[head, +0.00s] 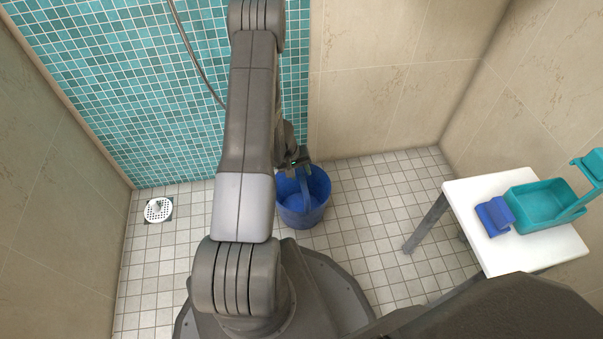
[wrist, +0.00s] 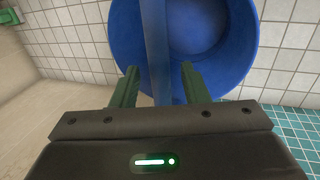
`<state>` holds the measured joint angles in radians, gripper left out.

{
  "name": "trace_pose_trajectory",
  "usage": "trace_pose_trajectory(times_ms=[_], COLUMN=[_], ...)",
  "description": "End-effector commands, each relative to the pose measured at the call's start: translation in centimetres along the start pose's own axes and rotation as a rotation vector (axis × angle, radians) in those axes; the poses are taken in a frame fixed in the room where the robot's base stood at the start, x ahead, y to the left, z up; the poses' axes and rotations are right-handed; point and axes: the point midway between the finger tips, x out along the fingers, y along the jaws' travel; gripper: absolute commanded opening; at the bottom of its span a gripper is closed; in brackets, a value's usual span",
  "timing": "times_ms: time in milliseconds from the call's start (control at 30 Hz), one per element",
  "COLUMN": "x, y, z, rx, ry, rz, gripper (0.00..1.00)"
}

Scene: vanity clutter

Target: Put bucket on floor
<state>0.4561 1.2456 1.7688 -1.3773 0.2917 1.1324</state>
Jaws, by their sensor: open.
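The blue bucket (head: 315,206) is upright and appears to stand on the tiled floor (head: 375,235), just beyond my base. My gripper (head: 298,163) is at the bucket's raised blue handle, above the bucket's opening. In the wrist view the bucket (wrist: 205,28) fills the upper middle, with its handle (wrist: 156,45) running between the two green fingers of my gripper (wrist: 158,82). The fingers are apart, with a gap on both sides of the handle. My arm hides part of the bucket's left side in the head view.
A white table (head: 470,195) at the right holds a teal container (head: 543,207) and a small blue item (head: 494,217). A drain (head: 158,210) lies in the floor at the left. Walls close in the back and sides. Floor between bucket and table is clear.

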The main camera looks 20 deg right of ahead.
Motion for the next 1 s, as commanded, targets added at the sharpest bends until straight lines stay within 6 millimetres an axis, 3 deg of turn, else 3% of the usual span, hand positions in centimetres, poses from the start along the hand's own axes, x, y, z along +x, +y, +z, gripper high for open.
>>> trace_pose_trajectory(times_ms=[33,100,400,600,1000], x=[-1.9,-3.6,-8.8,-9.8,-9.8], y=[0.1,0.1,0.1,0.0,0.0], z=[-0.1,-0.1,0.0,0.0,0.0], rx=[-0.002,-0.002,-0.001,0.000,0.000], ry=[0.003,0.003,0.001,0.000,-0.001], rz=[0.001,0.000,0.001,0.000,0.000], gripper=[0.41,0.41,0.41,0.41,0.41])
